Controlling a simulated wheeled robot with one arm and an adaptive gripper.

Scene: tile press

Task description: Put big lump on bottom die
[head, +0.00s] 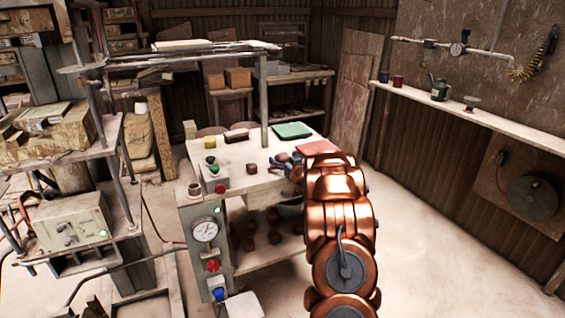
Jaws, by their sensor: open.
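My copper arm reaches over the right side of a pale workbench (245,157), and my gripper (292,168) is small and partly hidden by the arm at the bench top's right edge. Its fingers look apart. I cannot see anything held. Several brown lumps (273,215) lie on the shelf under the bench top; I cannot tell for sure which is the big one. A reddish flat slab (317,147) lies on the bench top behind my arm. I cannot make out the bottom die with certainty.
A green square pad (291,130) and a brown block (237,135) lie at the back of the bench. Floor at right is clear.

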